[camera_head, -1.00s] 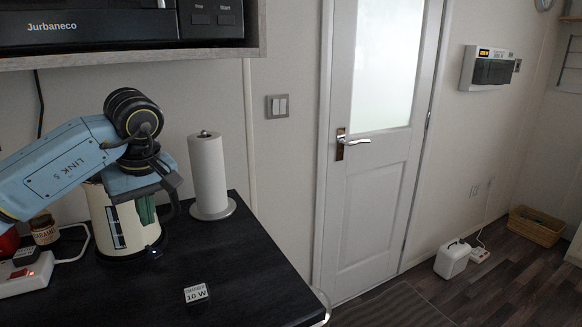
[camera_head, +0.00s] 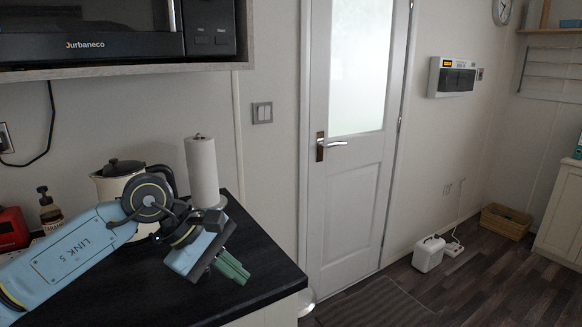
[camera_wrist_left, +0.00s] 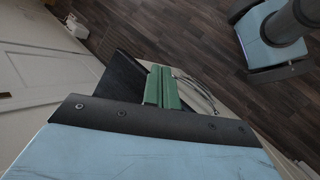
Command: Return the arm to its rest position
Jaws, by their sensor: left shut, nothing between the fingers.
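My left arm comes in from the left in the head view, over the dark counter (camera_head: 262,262). My left gripper (camera_head: 236,270) has green fingers, shut and empty, pointing down to the right above the counter near its front right edge. In the left wrist view the green fingers (camera_wrist_left: 162,88) lie side by side with nothing between them. The cream kettle (camera_head: 107,186) stands on the counter behind my arm, partly hidden by it. My right gripper is not in the head view.
A paper towel roll (camera_head: 203,172) stands upright behind the gripper. A bottle (camera_head: 49,207) and a red appliance (camera_head: 12,229) are at the left. A microwave (camera_head: 90,32) sits on the shelf above. A closed door (camera_head: 345,190) and open floor (camera_head: 400,292) lie to the right.

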